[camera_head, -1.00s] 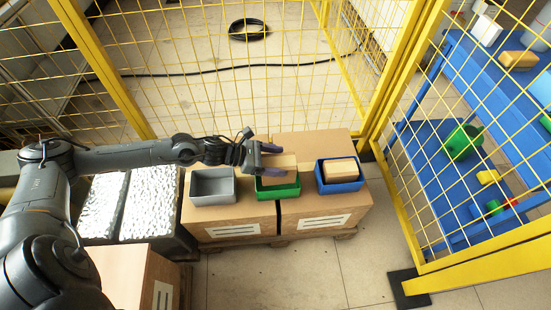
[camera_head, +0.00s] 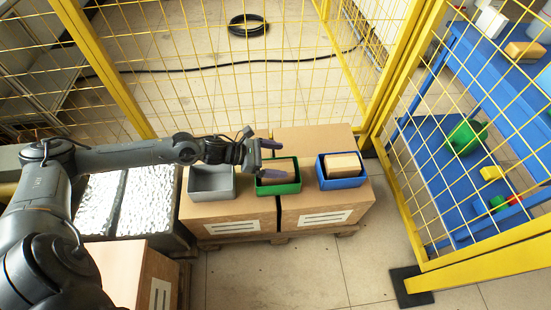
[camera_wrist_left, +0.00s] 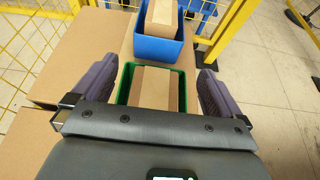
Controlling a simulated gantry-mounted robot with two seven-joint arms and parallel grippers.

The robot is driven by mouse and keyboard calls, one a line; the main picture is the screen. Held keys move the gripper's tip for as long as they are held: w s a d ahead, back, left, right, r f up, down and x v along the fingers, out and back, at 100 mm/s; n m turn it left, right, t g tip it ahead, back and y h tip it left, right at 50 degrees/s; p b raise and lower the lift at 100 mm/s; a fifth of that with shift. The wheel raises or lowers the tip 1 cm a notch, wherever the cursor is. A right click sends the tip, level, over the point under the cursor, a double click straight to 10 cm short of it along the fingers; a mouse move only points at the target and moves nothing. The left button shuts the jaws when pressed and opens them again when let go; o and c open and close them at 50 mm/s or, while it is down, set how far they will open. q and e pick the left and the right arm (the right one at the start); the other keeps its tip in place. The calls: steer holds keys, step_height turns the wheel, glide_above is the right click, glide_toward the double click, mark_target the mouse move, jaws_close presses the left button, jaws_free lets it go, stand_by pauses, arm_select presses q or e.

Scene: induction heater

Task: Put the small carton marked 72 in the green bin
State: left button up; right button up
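The green bin (camera_head: 279,188) stands in the middle of a row of three bins on cardboard boxes. A tan carton (camera_wrist_left: 154,88) lies inside it in the left wrist view; no number can be read on it. In the head view my gripper largely hides this carton. My left gripper (camera_head: 278,160) is just above the green bin. In the left wrist view its fingers (camera_wrist_left: 157,75) are spread wide, one on each side of the bin, with clear gaps to the carton. My right gripper is not in view.
A grey bin (camera_head: 211,195) stands left of the green bin. A blue bin (camera_head: 342,184) to the right holds another tan carton (camera_head: 342,165). Yellow mesh fencing (camera_head: 250,80) rises behind and to the right. A blue shelf (camera_head: 460,185) stands beyond the right fence.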

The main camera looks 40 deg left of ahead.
arm_select(q)
steer(key=shift+s, duration=0.1)
steer(key=p+v, duration=0.7)
steer(key=v, duration=0.3)
steer(key=shift+s+a+r, duration=0.2)
steer(key=shift+a+r, duration=0.05)
